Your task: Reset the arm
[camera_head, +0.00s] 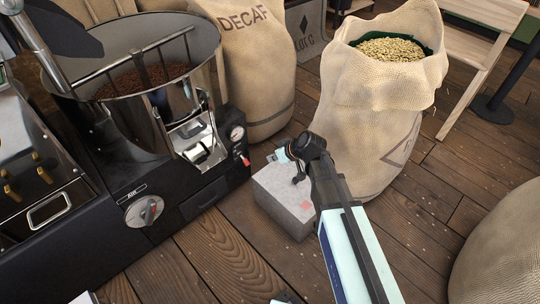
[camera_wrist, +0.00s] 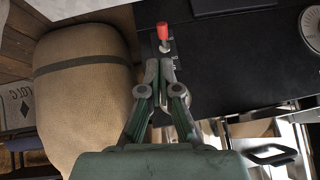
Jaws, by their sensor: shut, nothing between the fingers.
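My gripper (camera_wrist: 160,65) is shut with nothing between its fingers. In the wrist view its fingertips are close to a small red-tipped lever (camera_wrist: 163,33) on a black machine face, and I cannot tell whether they touch it. In the head view my arm reaches up from the bottom over a grey block, and the fingers are too small to make out clearly. The roaster (camera_head: 125,165) stands at the left with dark beans in its round pan. Its red-tipped lever (camera_head: 244,160) also shows in the head view, left of my arm's end.
The grey block (camera_head: 285,210) stands on the floor under my arm. An open sack of pale beans (camera_head: 385,120) stands behind it, and a DECAF sack (camera_head: 255,60) stands beside the roaster. Another sack (camera_head: 505,250) is at lower right. Wooden floor (camera_head: 430,220) is clear between them.

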